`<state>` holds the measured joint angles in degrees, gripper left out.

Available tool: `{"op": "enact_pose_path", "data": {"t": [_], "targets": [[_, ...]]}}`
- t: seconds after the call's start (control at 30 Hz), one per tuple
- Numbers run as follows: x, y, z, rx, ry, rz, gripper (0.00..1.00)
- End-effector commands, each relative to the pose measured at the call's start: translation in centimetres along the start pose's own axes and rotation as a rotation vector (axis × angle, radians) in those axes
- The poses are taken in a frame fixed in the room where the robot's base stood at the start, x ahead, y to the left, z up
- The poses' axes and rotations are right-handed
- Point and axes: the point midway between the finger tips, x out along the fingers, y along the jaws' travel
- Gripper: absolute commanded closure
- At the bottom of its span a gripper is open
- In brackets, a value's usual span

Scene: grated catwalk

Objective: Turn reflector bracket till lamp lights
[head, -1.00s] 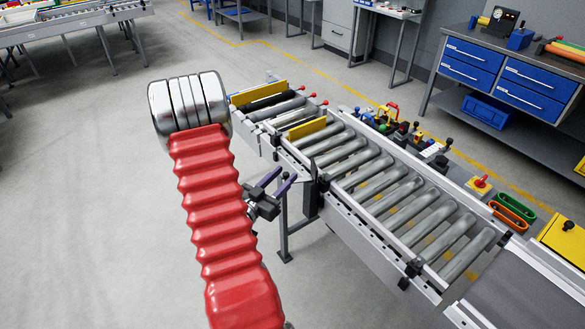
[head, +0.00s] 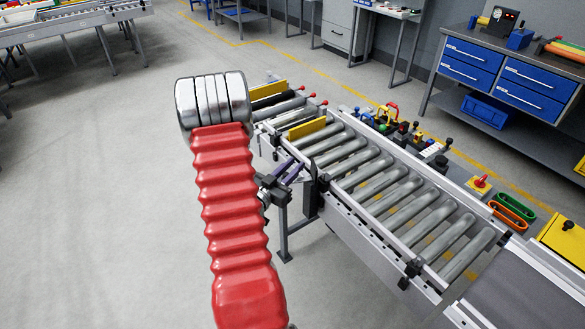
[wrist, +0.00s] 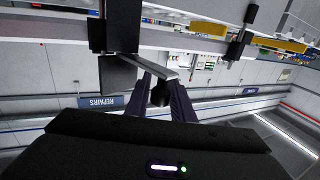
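A black upright bracket (head: 312,182) is fixed to the near side rail of the roller conveyor, and I take it to be the reflector bracket. My gripper (head: 290,170) is just left of it, its two purple fingers apart. In the wrist view, the black bracket block (wrist: 118,75) is at upper left, with a grey bar (wrist: 152,66) running from it across the fingertips. A small dark knob (wrist: 160,92) shows between the open fingers (wrist: 162,80). I cannot tell whether the fingers touch the bar. I cannot make out a lit lamp on the conveyor.
The roller conveyor (head: 395,205) extends right, with yellow blocks (head: 307,129) on its far-left part. A red button (head: 482,182) and coloured handles (head: 512,212) lie along its far side. The floor (head: 90,220) left of my arm is clear.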

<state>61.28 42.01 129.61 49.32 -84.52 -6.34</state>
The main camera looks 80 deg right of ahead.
Motion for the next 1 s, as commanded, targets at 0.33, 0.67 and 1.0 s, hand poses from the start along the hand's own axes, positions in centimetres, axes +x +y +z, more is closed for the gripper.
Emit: {"op": "enact_pose_path", "data": {"t": [0.33,0.67,1.0], "targets": [[-0.03,-0.03,0.00,0.000,0.000,-0.001,1.00],[-0.04,-0.06,0.00,0.000,0.000,-0.002,1.00],[-0.31,0.18,-0.03,-0.003,0.002,-0.064,1.00]]}}
